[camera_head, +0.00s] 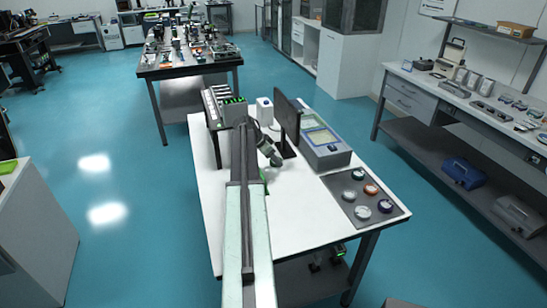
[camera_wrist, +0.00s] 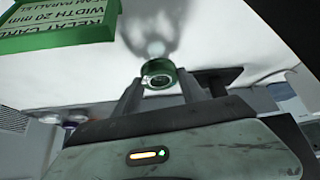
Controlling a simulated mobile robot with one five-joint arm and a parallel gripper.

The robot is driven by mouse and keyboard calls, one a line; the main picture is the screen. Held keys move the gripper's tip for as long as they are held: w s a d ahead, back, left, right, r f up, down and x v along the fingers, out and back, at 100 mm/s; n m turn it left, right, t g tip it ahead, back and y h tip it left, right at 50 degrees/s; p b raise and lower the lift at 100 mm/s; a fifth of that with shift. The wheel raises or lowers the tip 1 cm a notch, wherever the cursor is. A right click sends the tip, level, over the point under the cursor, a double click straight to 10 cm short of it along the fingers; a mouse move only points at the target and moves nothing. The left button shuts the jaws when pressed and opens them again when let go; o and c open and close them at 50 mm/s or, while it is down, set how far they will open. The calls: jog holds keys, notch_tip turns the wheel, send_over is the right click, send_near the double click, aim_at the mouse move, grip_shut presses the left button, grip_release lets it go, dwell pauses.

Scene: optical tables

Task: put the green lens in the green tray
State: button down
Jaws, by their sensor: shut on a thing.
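My gripper (camera_wrist: 160,90) is shut on the green lens (camera_wrist: 158,74), a small round piece with a green rim, held between the two fingertips in the wrist view. In the head view my gripper (camera_head: 274,157) is over the white table, beside the monitor's foot; the lens there is too small to make out clearly. A green panel with printed lettering (camera_wrist: 60,22) lies at the upper left of the wrist view, apart from the lens. A flat green thing (camera_head: 8,166) is on a white cabinet at the left edge; I cannot tell which is the green tray.
On the white table (camera_head: 300,215) stand a dark monitor (camera_head: 288,122), a grey-blue instrument (camera_head: 325,148), a slotted rack (camera_head: 220,108) and a white box (camera_head: 264,111). A dark mat (camera_head: 393,212) at the right holds several round pieces. The table's front middle is clear.

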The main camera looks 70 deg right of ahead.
jog(key=s+a, duration=0.2)
jog(key=a, duration=0.2)
jog(key=s+a+r+p, duration=0.1)
jog(key=s+a, duration=0.1)
jog(key=a, duration=0.2)
jog(key=s+a, duration=0.2)
jog(key=a, duration=0.3)
jog(key=shift+s+r, duration=0.2)
jog(key=shift+s, duration=0.15)
